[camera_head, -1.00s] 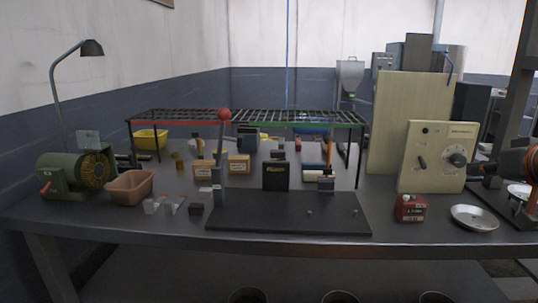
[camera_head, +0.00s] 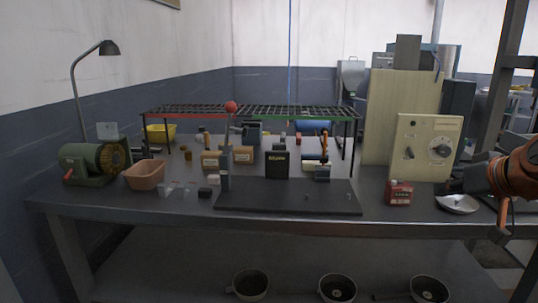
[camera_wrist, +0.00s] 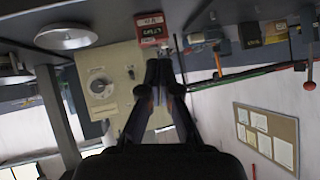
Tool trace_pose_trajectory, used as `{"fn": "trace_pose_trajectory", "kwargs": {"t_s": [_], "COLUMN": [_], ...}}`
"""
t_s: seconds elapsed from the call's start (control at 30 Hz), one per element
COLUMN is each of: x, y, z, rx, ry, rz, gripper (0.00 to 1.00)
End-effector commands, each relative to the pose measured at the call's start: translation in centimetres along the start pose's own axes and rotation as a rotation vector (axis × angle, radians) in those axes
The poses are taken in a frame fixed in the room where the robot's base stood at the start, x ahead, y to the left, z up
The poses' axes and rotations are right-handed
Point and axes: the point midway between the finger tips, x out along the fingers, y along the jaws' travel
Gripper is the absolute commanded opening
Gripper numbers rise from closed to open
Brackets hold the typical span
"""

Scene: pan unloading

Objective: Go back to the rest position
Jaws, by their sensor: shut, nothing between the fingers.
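My gripper (camera_wrist: 158,75) points into the middle of the wrist view, its two dark fingers together with nothing between them. My orange arm shows at the right edge of the head view. A shallow silver pan (camera_head: 457,204) rests on the right of the workbench (camera_head: 130,205), left of the arm and apart from it. The pan also shows at the upper left of the tilted wrist view (camera_wrist: 67,38). The fingers hold clear of the bench items.
A red box (camera_head: 399,193) and a cream control panel (camera_head: 428,147) stand near the pan. A black board (camera_head: 290,197), a wire rack (camera_head: 250,112), a brown bin (camera_head: 144,176) and a green motor (camera_head: 88,162) occupy the bench. Several pots (camera_head: 250,284) sit below.

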Motion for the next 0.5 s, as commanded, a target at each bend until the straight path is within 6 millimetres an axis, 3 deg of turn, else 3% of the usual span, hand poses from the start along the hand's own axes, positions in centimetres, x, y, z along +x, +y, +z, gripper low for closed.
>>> {"fn": "trace_pose_trajectory", "kwargs": {"t_s": [0.17,0.27,0.4,0.5], "x": [1.8,2.8,3.7,3.2], "y": [-4.3,-7.2,-11.4,-13.2], "z": [3.9,7.5,15.0,20.9], "rx": [-0.033,-0.051,-0.075,-0.08], "ry": [-0.131,-0.243,-0.456,-0.614], "rz": [-0.031,-0.047,-0.049,-0.026], "gripper": [0.0,0.0,0.0,0.0]}}
